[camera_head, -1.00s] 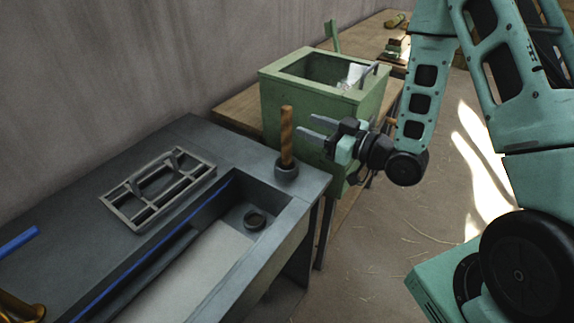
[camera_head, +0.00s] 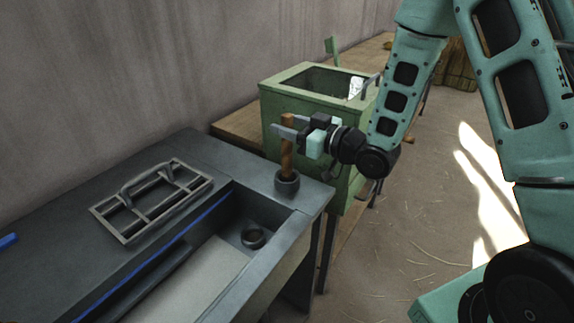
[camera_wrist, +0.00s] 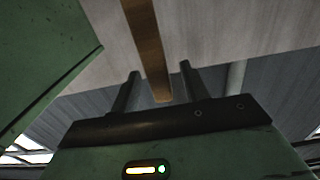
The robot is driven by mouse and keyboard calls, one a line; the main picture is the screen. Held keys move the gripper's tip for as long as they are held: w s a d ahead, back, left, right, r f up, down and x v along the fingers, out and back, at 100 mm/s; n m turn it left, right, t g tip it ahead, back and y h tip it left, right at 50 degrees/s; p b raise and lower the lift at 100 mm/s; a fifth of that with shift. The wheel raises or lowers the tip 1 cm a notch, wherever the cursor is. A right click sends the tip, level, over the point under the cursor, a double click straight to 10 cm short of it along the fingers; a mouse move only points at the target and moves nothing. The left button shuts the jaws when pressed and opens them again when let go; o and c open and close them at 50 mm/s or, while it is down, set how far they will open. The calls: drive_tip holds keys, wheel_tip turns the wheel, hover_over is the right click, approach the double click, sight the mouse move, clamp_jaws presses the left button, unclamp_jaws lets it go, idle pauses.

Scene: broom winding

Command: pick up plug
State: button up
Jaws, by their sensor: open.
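The plug (camera_head: 287,160) appears to be the upright wooden handle in a dark round base at the right end of the dark bench. My gripper (camera_head: 292,126) is open at the upper part of the handle, its fingers pointing left. One finger crosses in front of the handle. In the wrist view the wooden handle (camera_wrist: 147,38) shows between the two open fingers of my gripper (camera_wrist: 158,82). I cannot tell whether either finger touches it.
The bench has a sunken basin with a dark ring (camera_head: 253,236) at its end. A metal frame with a handle (camera_head: 150,203) lies on the bench top. A green open box (camera_head: 310,130) stands close behind the gripper.

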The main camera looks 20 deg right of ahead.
drive_tip(key=shift+x, duration=1.25)
clamp_jaws()
drive_tip(key=shift+r, duration=0.15)
